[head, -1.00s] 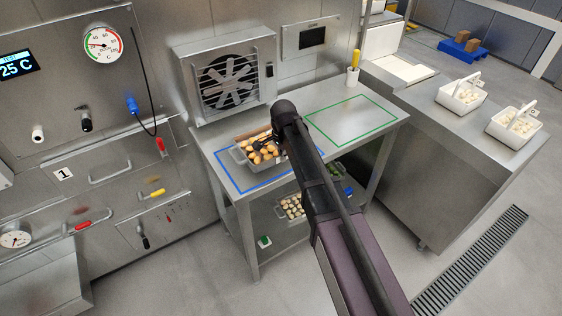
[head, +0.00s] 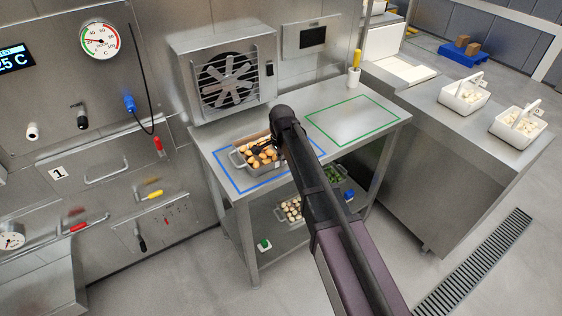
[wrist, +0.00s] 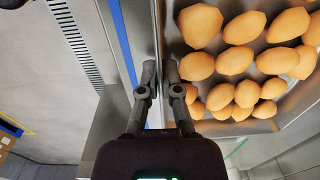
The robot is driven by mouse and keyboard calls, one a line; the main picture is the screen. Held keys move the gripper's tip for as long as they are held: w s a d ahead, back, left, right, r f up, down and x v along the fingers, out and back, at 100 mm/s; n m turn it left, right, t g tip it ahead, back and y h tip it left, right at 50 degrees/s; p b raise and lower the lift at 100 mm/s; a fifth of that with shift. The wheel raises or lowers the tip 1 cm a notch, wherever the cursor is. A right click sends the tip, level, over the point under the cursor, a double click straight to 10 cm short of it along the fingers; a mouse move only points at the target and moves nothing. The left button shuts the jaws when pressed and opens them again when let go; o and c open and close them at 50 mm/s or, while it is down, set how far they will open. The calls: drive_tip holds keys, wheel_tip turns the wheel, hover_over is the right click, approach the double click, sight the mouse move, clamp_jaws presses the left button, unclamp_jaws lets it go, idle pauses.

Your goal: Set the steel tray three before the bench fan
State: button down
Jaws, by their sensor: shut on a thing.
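My gripper (wrist: 160,72) is shut on the tray's side wall, one finger on each side of the rim; the tray also shows in the wrist view (wrist: 232,128). In the head view my arm hides the fingertips and the tray's right end. I cannot tell whether the tray touches the bench or hangs just above it.
The green outline (head: 352,120) to the right is empty. A pot with a yellow-handled tool (head: 354,74) stands behind it. More filled trays sit on the lower shelf (head: 270,238). Two white baskets (head: 463,97) stand on the right counter.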

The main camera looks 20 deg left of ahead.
drive_tip(key=shift+f, duration=0.2)
drive_tip(key=c, duration=0.8)
unclamp_jaws()
drive_tip(key=shift+r, duration=0.2)
wheel_tip(320, 180, up, 12)
drive_tip(key=p, duration=1.2)
drive_tip(key=shift+s+d, duration=0.1)
drive_tip(key=shift+d, duration=0.05)
drive_tip(key=s+d+n, duration=0.2)
drive_tip(key=s+d, duration=0.2)
drive_tip(key=d, duration=0.9)
drive_tip(key=s+d+n, duration=0.3)
drive_tip(key=s+d, duration=0.2)
drive_tip(key=d, duration=0.8)
drive_tip(key=s+d+n, duration=0.3)
drive_tip(key=s+d, duration=0.1)
drive_tip(key=d, duration=0.9)
drive_tip(key=shift+s, duration=0.35)
